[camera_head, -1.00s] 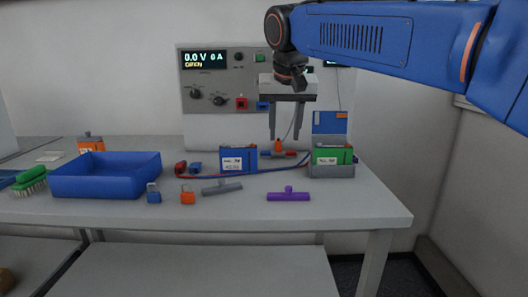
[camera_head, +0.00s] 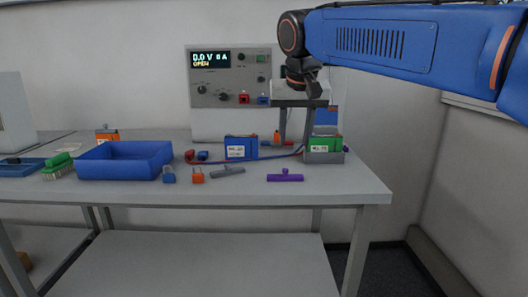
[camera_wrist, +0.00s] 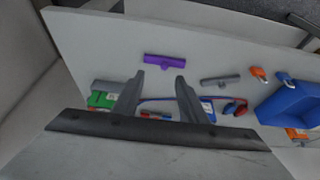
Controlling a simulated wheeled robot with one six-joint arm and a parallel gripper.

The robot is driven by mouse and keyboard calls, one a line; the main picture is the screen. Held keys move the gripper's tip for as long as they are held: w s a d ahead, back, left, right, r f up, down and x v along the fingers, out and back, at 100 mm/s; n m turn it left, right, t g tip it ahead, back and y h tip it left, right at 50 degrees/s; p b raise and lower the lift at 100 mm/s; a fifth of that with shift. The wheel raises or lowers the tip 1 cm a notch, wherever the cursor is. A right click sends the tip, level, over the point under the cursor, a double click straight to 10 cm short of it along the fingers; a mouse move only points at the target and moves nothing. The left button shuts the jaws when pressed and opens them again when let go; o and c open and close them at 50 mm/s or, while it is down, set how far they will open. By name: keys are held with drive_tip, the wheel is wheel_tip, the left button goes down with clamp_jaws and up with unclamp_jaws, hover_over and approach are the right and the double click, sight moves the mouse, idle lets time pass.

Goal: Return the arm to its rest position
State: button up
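My gripper (camera_head: 296,122) hangs from the blue arm above the right part of the bench, fingers pointing down. Its two fingers are apart with nothing between them. In the wrist view my gripper (camera_wrist: 160,75) also shows spread and empty, with the bench top below. The fingers overlap the green battery in its grey holder (camera_head: 323,157) in the head view and hide part of it. A blue battery (camera_head: 241,148) stands to the left of the gripper.
On the bench (camera_head: 230,187) are a blue bin (camera_head: 125,173), a purple bar (camera_head: 286,178), a grey bar (camera_head: 228,171), an orange padlock (camera_head: 198,177) and a blue one (camera_head: 169,175). The cycler panel (camera_head: 215,92) behind reads 0.0 V, OPEN. Red and blue leads lie near the blue battery.

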drive_tip(key=s+d+f, duration=1.2)
drive_tip(key=s+d, duration=0.2)
drive_tip(key=d, duration=0.1)
drive_tip(key=s+d+f, duration=0.3)
drive_tip(key=s+f, duration=0.3)
drive_tip(key=f, duration=0.2)
drive_tip(key=s+d+f, duration=0.3)
drive_tip(key=s+f, duration=0.4)
drive_tip(key=f, duration=0.1)
drive_tip(key=shift+s+f, duration=0.15)
drive_tip(key=shift+s, duration=0.05)
